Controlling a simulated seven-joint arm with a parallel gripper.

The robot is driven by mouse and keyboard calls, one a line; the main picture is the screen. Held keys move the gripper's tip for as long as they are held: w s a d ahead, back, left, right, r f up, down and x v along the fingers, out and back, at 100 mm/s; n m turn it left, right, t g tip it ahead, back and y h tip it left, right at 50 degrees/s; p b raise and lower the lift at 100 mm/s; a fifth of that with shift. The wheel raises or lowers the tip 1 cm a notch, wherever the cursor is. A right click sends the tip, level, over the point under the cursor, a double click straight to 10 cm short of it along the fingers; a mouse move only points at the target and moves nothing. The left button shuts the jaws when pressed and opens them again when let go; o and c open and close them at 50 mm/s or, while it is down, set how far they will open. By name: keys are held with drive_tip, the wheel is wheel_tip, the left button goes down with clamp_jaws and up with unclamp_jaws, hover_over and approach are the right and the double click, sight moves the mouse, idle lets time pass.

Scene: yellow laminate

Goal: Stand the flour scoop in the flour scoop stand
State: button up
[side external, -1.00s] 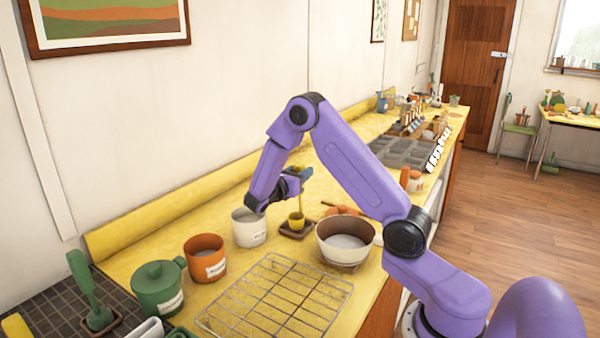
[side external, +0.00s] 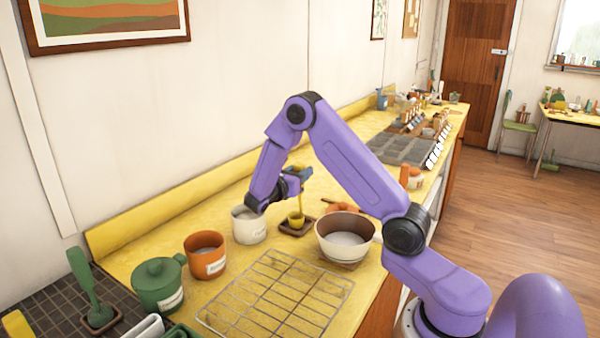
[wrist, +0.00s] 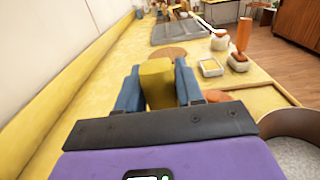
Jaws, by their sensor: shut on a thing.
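The yellow flour scoop (side external: 296,218) hangs upright from my gripper, bowl down, in the side view. My gripper (side external: 302,173) is shut on the top of its handle. In the wrist view the yellow handle (wrist: 157,85) sits between the two blue fingers (wrist: 158,90). The brown square flour scoop stand (side external: 284,231) lies on the counter directly under the bowl. The bowl appears at or just inside the stand's rim; I cannot tell whether it touches the bottom. The stand is hidden in the wrist view.
A white canister (side external: 249,229) stands close left of the stand, and a large bowl (side external: 334,252) close right. An orange canister (side external: 206,263), a green lidded pot (side external: 158,291) and a wire rack (side external: 279,300) are nearer. A green scoop (side external: 83,275) stands at far left.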

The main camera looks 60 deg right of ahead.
drive_tip(key=shift+o, duration=1.3)
drive_tip(key=o, duration=0.6)
drive_tip(key=shift+c, duration=0.8)
drive_tip(key=shift+a+r, duration=0.3)
drive_tip(key=shift+a, duration=0.8)
drive_tip(key=shift+a+r, duration=0.3)
drive_tip(key=shift+a, duration=0.75)
drive_tip(key=shift+a+r, duration=0.3)
drive_tip(key=shift+a, duration=0.8)
drive_tip(key=shift+a+r, duration=0.1)
drive_tip(key=shift+a, duration=0.15)
